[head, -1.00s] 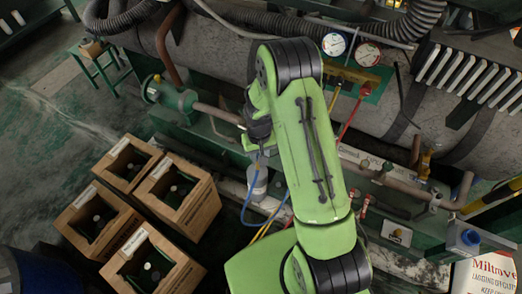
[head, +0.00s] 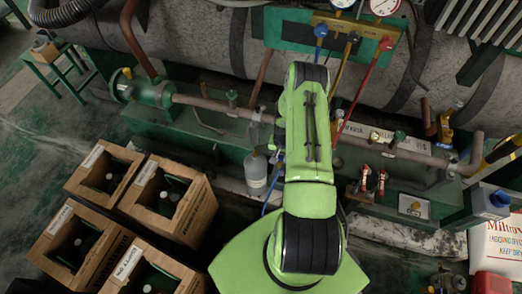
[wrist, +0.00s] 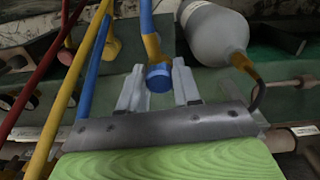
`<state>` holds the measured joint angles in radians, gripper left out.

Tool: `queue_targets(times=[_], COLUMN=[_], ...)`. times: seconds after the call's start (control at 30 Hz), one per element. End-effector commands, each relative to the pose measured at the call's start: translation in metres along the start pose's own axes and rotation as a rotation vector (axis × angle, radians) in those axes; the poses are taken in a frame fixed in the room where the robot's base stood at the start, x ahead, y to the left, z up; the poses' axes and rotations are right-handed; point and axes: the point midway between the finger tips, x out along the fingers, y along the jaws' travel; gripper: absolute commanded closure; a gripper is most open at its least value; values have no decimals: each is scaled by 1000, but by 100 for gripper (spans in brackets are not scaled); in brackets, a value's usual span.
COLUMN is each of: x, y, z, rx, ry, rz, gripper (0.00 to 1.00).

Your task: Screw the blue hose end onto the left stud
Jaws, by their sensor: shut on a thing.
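My gripper (wrist: 159,88) shows in the wrist view with its two pale fingers on either side of the blue hose end (wrist: 159,77). It is shut on that end, which hangs from an orange-yellow sleeve on the blue hose (wrist: 147,16). Part of a blue hose (head: 274,185) shows left of the arm. A green-topped stub (head: 232,98) stands on the pipe left of the arm, and another (head: 399,137) stands to the right. I cannot tell whether either is the left stud.
A grey bottle (head: 255,174) stands left of my arm; it is close beyond the fingers in the wrist view (wrist: 213,33). Red (wrist: 35,62) and yellow (wrist: 70,95) hoses cross the wrist view's left. The gauge manifold (head: 352,31) is at the top. Wooden crates (head: 166,200) stand left.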

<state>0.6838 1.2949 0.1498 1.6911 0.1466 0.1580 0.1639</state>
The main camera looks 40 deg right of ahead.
Motion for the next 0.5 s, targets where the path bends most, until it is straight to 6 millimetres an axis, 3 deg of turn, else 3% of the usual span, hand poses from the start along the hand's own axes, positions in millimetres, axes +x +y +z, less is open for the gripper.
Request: queue_targets(times=[0.03,0.13,0.5], x=[10,16,48], y=[6,11,12], z=[-1,-2,-1], rx=[24,44,45], ry=[0,1,0], rz=[-2,-2,-1], gripper=[97,97,97])
